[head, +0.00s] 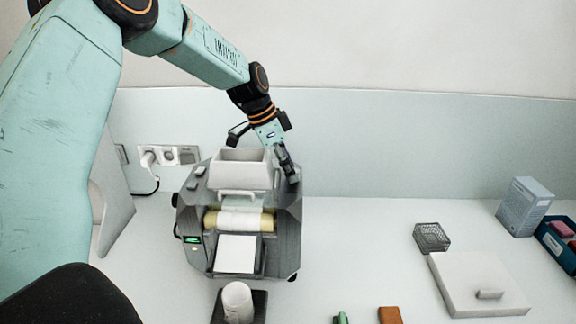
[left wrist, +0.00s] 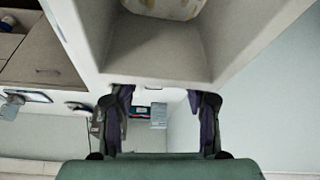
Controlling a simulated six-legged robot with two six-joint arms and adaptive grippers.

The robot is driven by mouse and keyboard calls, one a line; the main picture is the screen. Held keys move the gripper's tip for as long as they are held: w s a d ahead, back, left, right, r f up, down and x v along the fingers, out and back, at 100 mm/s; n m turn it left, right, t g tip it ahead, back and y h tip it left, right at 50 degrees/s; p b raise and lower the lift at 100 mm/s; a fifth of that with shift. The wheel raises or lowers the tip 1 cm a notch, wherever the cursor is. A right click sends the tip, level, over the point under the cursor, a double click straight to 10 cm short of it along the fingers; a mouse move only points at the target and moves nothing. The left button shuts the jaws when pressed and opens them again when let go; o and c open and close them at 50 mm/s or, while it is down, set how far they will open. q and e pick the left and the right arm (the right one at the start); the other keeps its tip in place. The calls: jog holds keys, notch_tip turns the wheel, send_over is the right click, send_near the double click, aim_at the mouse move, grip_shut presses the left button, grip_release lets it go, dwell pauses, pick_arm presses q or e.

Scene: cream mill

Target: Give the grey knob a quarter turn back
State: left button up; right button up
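The mill (head: 290,235) stands on the white worktop, dark grey with a pale hopper (head: 240,172) on top and cream rollers (head: 240,220) in front. My left gripper (head: 287,162) points down at the hopper's right side, close to the mill's upper right part. In the left wrist view its two dark fingers (left wrist: 163,120) are apart with nothing seen between them but the distant worktop area. The hopper's wall (left wrist: 160,60) fills the top of that view. I cannot clearly make out the grey knob; the gripper may hide it. My right gripper is not in view.
A white sheet (head: 236,254) lies at the mill's front, and a white cup (head: 238,301) stands before it. The worktop just right of the mill is clear.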

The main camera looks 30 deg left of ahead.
pick_arm(q)
jog(key=shift+a, duration=0.1)
jog(key=shift+c, duration=0.8)
jog(key=shift+w, duration=0.1)
jog(key=shift+c, duration=0.7)
jog(key=shift+d+r, duration=0.1)
jog(key=shift+d, duration=0.4)
jog(key=c, duration=0.3)
jog(key=shift+a, duration=0.15)
grip_shut()
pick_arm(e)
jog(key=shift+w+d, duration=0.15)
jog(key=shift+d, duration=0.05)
